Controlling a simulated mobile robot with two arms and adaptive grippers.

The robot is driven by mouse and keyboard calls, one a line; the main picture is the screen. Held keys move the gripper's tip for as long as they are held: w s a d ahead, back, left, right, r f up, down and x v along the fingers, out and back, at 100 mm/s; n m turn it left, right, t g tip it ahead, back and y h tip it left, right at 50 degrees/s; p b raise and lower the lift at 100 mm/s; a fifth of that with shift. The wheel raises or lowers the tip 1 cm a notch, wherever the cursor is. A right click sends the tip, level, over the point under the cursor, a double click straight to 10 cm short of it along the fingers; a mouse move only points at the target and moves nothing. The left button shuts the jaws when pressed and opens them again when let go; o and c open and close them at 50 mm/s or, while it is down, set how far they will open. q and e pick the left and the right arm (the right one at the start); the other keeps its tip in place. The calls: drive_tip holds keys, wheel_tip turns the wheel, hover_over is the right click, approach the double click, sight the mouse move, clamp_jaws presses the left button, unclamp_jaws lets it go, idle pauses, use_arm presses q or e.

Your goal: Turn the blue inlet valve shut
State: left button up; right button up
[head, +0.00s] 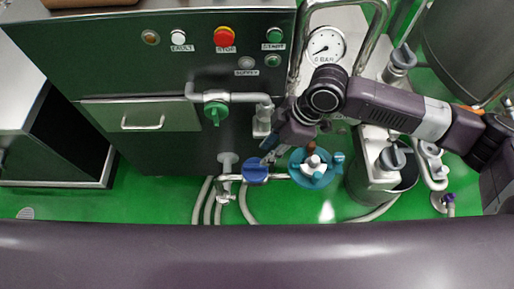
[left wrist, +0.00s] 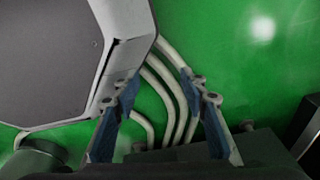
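The blue inlet valve (head: 255,171) has a round blue handle on a horizontal metal pipe, low in front of the steel cabinet. My right gripper (head: 269,157) reaches down from the upper right, with its fingertips at the handle's upper right edge. I cannot tell whether they touch the handle, or whether the fingers are open or shut. My left gripper (left wrist: 160,92) shows only in the left wrist view. Its two blue-padded fingers are wide apart, with nothing held between them. Pale hoses show beyond the fingers.
A green-handled valve (head: 216,112) sits on the pipe above. A teal round fitting (head: 313,168) stands close right of the blue valve. The steel cabinet (head: 110,40) carries buttons, including a red stop button (head: 224,37). Hoses (head: 207,200) run below.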

sight(255, 166)
drive_tip(key=x, duration=0.3)
drive_tip(key=s+x, duration=0.1)
drive_tip(key=x, duration=0.1)
drive_tip(key=shift+a, duration=0.1)
drive_tip(key=shift+x, duration=1.1)
drive_tip(key=shift+w, duration=0.15)
clamp_jaws()
use_arm(q)
drive_tip(key=shift+g, duration=0.3)
drive_tip(key=s, duration=0.5)
drive_tip(key=shift+s+f, duration=0.1)
drive_tip(key=shift+f, duration=0.05)
